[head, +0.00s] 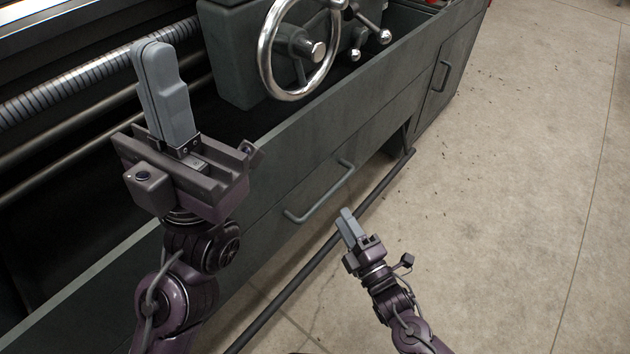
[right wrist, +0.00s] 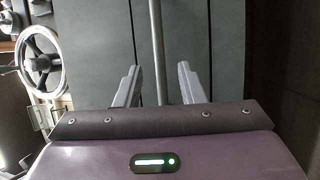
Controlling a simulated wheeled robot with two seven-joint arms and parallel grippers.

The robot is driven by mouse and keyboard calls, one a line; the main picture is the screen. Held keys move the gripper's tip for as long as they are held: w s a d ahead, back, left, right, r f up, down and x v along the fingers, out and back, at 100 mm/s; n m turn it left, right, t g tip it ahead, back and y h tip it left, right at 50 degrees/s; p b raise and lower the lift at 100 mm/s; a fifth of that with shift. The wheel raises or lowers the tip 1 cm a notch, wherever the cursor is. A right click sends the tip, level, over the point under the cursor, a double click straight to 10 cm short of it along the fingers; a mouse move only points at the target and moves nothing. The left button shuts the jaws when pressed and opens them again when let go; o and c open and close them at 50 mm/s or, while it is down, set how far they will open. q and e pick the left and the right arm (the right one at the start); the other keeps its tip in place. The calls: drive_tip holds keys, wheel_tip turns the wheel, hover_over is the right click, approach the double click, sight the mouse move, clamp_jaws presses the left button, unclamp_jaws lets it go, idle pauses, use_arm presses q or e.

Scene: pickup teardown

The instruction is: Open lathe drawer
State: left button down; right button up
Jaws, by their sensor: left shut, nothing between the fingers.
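The lathe drawer is a dark grey front (head: 262,238) low on the lathe's side, and it looks closed. Its grey bar handle (head: 318,196) runs lengthwise along it. My right gripper (head: 346,222) is just below and to the right of the handle in the head view. In the right wrist view its two fingers (right wrist: 160,88) are spread apart. A bar that looks like the handle (right wrist: 157,45) shows between them, not clamped. My left gripper (head: 160,60) is raised in front of the lathe bed, its fingers shut and empty, pointing up.
A chrome handwheel (head: 299,47) and knobbed levers stand above the drawer. A dark rail (head: 375,192) runs along the lathe below the drawer, close to my right gripper. A cabinet door with a handle (head: 441,76) is further along. The concrete floor (head: 520,200) at right is clear.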

sight(328, 192)
drive_tip(key=b+x, duration=0.2)
drive_tip(key=x, duration=0.6)
drive_tip(key=shift+w+a, duration=0.1)
drive_tip(key=shift+w, duration=0.05)
drive_tip(key=shift+c, duration=0.4)
clamp_jaws()
